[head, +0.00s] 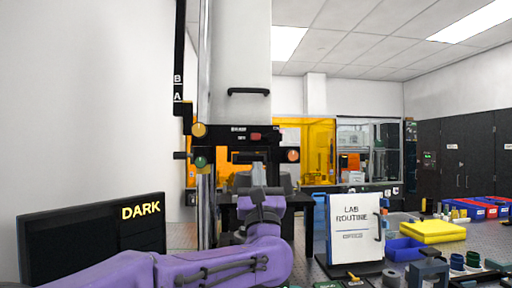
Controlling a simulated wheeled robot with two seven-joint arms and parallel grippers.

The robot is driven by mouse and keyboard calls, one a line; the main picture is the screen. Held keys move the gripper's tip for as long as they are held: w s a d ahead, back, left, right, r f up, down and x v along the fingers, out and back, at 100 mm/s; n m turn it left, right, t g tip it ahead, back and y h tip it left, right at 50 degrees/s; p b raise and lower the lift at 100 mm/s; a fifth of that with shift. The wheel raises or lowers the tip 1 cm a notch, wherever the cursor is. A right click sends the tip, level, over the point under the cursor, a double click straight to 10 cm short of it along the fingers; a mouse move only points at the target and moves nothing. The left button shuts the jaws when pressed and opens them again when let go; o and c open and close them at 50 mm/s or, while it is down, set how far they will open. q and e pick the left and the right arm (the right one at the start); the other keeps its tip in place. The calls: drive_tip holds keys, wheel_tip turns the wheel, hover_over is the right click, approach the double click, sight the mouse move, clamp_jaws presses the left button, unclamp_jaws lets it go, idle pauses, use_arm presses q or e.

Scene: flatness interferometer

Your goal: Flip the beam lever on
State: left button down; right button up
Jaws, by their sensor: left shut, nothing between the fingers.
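A black instrument panel (272,131) stands in the centre of the head view, with a small red part on its face. A short black handle (181,155) sticks out to the left, beside a green knob (200,162). I cannot tell for sure which part is the beam lever. A screen (88,240) at lower left reads DARK. My left gripper (256,166) is shut and empty, at the end of the purple arm. It is in front of the panel's lower middle and hides part of it; I cannot tell if it touches. My right gripper is out of view.
Orange knobs (199,130) sit on both sides of the panel. A black vertical rail (179,60) marked A and B rises at left. A white LAB ROUTINE board (355,228) stands right of my arm.

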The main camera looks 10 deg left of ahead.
sight(264, 137)
use_arm(q)
drive_tip(key=d+p+x, duration=0.1)
drive_tip(key=p+x, duration=0.2)
drive_tip(key=x, duration=0.3)
drive_tip(key=shift+a+r, duration=0.3)
drive_tip(key=shift+a, duration=0.2)
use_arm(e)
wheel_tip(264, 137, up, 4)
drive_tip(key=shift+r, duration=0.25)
use_arm(q)
drive_tip(key=shift+a+m+h, duration=0.1)
drive_tip(key=shift+m+h, duration=0.4)
drive_tip(key=shift+h, duration=0.2)
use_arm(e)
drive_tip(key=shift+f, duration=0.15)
